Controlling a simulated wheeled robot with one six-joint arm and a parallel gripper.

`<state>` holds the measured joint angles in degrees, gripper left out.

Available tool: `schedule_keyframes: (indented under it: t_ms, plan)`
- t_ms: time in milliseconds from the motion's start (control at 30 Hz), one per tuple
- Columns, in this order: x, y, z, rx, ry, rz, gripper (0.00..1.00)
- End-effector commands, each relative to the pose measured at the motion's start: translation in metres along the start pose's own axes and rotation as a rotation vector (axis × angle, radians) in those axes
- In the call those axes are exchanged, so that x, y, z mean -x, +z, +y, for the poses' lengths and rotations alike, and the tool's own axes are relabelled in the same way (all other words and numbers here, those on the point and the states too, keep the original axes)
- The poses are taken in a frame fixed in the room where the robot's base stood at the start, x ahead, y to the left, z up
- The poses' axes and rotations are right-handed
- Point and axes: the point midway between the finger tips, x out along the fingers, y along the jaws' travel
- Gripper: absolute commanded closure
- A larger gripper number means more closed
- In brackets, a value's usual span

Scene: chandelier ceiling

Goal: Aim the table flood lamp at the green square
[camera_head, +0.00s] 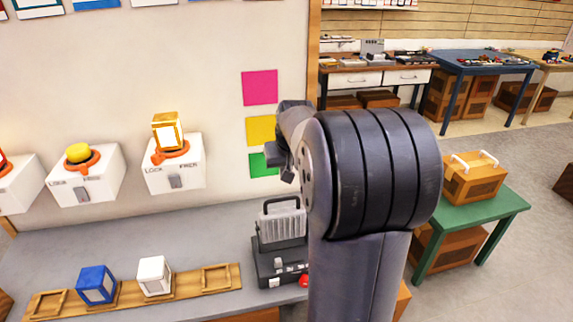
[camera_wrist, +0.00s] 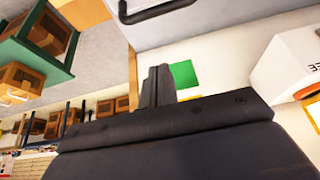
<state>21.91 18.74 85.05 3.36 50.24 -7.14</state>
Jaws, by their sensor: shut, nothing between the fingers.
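The table flood lamp (camera_head: 282,222) stands on the grey table, a ribbed grey head with a dark handle above a dark base with a red button. Its ribbed side faces the head camera; its light is not seen. The green square (camera_head: 258,168) is on the wall, lowest of three, partly covered by my arm.
Pink (camera_head: 260,87) and yellow (camera_head: 260,130) squares are above the green one. White boxes with knobs (camera_head: 174,163) are on the wall at left. A wooden rack (camera_head: 128,297) with blue and white cubes lies left of the lamp. A green table (camera_head: 490,210) stands at right.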

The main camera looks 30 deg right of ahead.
Motion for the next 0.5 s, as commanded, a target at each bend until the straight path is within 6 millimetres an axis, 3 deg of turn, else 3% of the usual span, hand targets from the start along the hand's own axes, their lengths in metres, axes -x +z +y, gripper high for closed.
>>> schedule_keyframes:
  t_ms: [267,500]
  plan:
    - [-0.058,0.001,0.000,0.002,0.000,-0.005,1.00]
    - [-0.048,0.026,0.000,0.001,0.001,0.000,1.00]
